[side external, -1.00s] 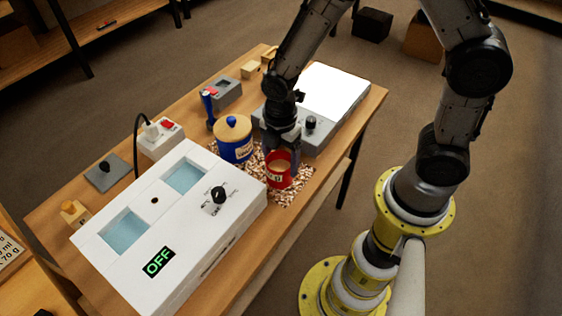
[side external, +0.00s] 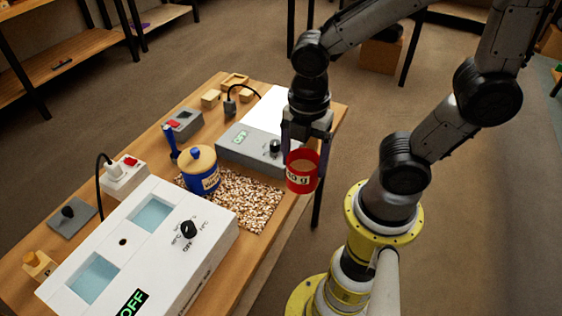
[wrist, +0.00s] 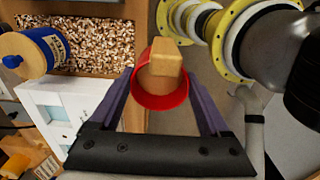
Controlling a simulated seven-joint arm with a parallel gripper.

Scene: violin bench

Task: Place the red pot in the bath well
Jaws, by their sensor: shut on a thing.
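My gripper (side external: 306,143) is shut on the red pot (side external: 301,180) and holds it raised beside the front edge of the bench. In the wrist view the pot (wrist: 160,101) sits between the two fingers, with a tan block-like lump (wrist: 168,58) inside it. The pot has a pale label with partly readable lettering. The white bath (side external: 150,235) stands at the left of the bench, with two rectangular blue wells: a far one (side external: 152,214) and a near one (side external: 94,277). Its display reads OFF, partly cut off by the frame.
A grey device with a white plate (side external: 250,148) lies behind the mat. A white socket box (side external: 125,178) with a black cable stands left of the bath.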

